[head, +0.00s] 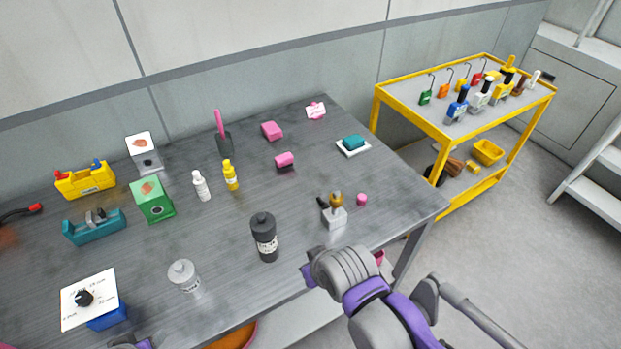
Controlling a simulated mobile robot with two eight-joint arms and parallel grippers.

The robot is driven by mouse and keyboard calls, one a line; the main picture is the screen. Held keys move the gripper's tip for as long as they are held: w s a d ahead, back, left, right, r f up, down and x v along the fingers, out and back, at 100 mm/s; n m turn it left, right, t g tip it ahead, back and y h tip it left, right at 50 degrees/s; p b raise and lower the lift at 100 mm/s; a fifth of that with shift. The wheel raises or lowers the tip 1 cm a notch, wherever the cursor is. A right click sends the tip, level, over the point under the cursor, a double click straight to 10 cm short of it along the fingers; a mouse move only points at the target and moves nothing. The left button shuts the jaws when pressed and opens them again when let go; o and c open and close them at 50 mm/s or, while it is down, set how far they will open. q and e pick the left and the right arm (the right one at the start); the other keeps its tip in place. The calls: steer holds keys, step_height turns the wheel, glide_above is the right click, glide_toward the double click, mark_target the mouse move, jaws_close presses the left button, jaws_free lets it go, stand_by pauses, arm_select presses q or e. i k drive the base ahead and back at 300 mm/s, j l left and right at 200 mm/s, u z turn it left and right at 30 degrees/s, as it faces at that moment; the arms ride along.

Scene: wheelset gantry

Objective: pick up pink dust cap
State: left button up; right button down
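A small pink cap (362,199), which looks like the dust cap, sits on the grey table (335,178) near its right edge. It stands just right of a small grey block with a brass-coloured top (334,216). My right arm comes in from the lower right. Its purple and grey end (312,272) is at the table's front edge, nearer the camera than the cap and apart from it. I cannot make out its fingers. Only a sliver of my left arm shows at the bottom edge; its gripper is not seen.
A black bottle (265,238) and a silver canister (184,276) stand near the front. Other pink items are a block (272,130) and a small pink-and-black piece (284,160). A teal sponge on a white dish (353,144) lies behind the cap. A yellow cart (452,131) stands right.

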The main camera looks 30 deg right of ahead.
mark_target(361, 201)
steer(key=z, duration=0.5)
steer(key=i+l+z, duration=0.1)
steer(key=z, duration=0.85)
steer(key=i+l+u, duration=0.2)
steer(key=u, duration=0.15)
steer(key=i+l+u, duration=0.2)
steer(key=l+u, duration=0.15)
steer(key=i+l+u, duration=0.15)
steer(key=l+u, duration=0.6)
steer(key=i, duration=0.05)
